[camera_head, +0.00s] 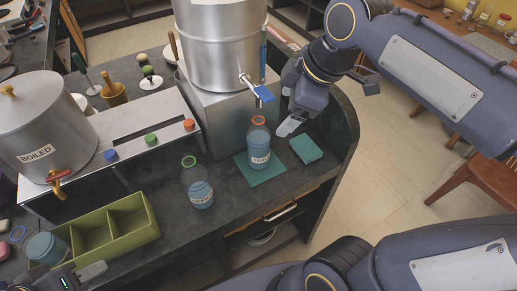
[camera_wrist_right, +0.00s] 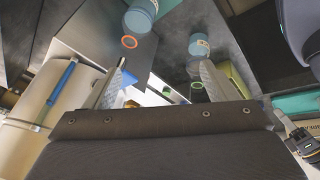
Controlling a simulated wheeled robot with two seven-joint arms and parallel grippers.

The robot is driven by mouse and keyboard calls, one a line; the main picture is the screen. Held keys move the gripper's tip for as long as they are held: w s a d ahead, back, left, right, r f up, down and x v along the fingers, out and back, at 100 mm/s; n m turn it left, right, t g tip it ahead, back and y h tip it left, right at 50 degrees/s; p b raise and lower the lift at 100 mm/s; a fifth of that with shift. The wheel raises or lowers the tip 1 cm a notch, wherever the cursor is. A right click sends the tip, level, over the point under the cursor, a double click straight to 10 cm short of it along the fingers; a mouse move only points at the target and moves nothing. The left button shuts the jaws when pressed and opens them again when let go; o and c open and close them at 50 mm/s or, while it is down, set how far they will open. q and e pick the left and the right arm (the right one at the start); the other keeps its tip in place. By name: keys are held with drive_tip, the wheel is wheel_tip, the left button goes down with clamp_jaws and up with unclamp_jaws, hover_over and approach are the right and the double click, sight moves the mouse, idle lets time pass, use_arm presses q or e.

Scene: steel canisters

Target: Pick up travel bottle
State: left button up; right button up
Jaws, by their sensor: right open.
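A clear bottle with blue contents and an orange ring cap (camera_head: 259,147) stands on a teal mat (camera_head: 262,176). It also shows at the top of the right wrist view (camera_wrist_right: 141,16). A similar bottle with a green ring (camera_head: 198,188) stands to its left, nearer. A third blue container (camera_head: 47,248) is at the lower left by the green bin. The labels are too small to read surely. My right gripper (camera_wrist_right: 163,66) is open and empty, right of the orange-ringed bottle and apart from it. My left gripper (camera_head: 68,279) is partly visible at the bottom left; its jaw opening is unclear.
A steel urn with a blue-handled tap (camera_head: 220,45) stands behind the orange-ringed bottle. A canister marked BOILED (camera_head: 40,125) is at left. A green divided bin (camera_head: 108,230) sits in front. A teal block (camera_head: 306,149) lies near the counter's right edge.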

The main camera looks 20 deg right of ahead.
drive_tip(key=shift+o, duration=0.5)
drive_tip(key=f+m, duration=0.1)
drive_tip(key=f, duration=0.1)
drive_tip(key=s+f, duration=0.1)
drive_tip(key=shift+f+m+y+b, duration=0.3)
drive_tip(key=shift+f+m+b, duration=0.05)
drive_tip(key=shift+m+b, duration=0.05)
drive_tip(key=y+b, duration=0.2)
drive_tip(key=b, duration=0.1)
approach(267, 128)
drive_tip(key=s+a+f, duration=0.2)
drive_tip(key=a+f, duration=0.1)
drive_tip(key=w, duration=0.1)
drive_tip(key=w+d+n, duration=0.1)
drive_tip(key=w+f+n+g, duration=0.1)
drive_tip(key=w, duration=0.1)
drive_tip(key=shift+d+y, duration=0.2)
drive_tip(key=shift+y, duration=0.2)
drive_tip(key=x, duration=0.7)
drive_tip(key=shift+w+a+f+p, duration=0.15)
drive_tip(key=shift+a+f+p, duration=0.05)
drive_tip(key=shift+f+p, duration=0.15)
drive_tip(key=shift+c, duration=0.5)
drive_tip(key=shift+r, duration=0.1)
clamp_jaws()
